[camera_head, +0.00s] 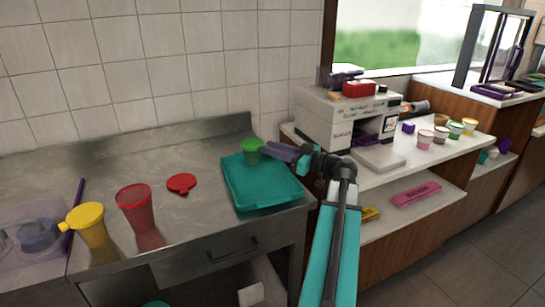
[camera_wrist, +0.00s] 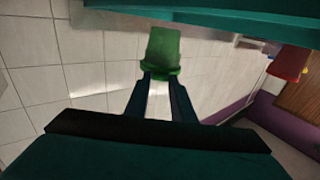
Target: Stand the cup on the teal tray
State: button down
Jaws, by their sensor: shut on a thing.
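The green cup (camera_head: 251,152) is roughly upright at the back part of the teal tray (camera_head: 260,187). My gripper (camera_head: 271,151) reaches in from the right and is shut on the cup. In the wrist view the cup (camera_wrist: 162,48) sits between the two fingertips (camera_wrist: 160,76). A teal surface, apparently the tray (camera_wrist: 215,20), runs along the top of that view, close to the cup's narrow end. I cannot tell whether the cup touches the tray.
A red cup (camera_head: 136,209), a yellow cup (camera_head: 91,225) and a red lid-like piece (camera_head: 181,184) are on the steel counter left of the tray. A clear container (camera_head: 32,232) is at far left. A white machine (camera_head: 345,115) stands on the right counter. The tray's front is bare.

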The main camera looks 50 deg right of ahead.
jog(key=shift+w+d, duration=0.2)
jog(key=shift+w, duration=0.05)
jog(key=shift+w+d+f, duration=0.15)
jog(key=shift+f, duration=0.8)
jog(key=shift+w+d+f, duration=0.1)
jog(key=shift+f, duration=0.8)
jog(key=c, duration=1.5)
grip_release()
jog(key=shift+f, duration=0.1)
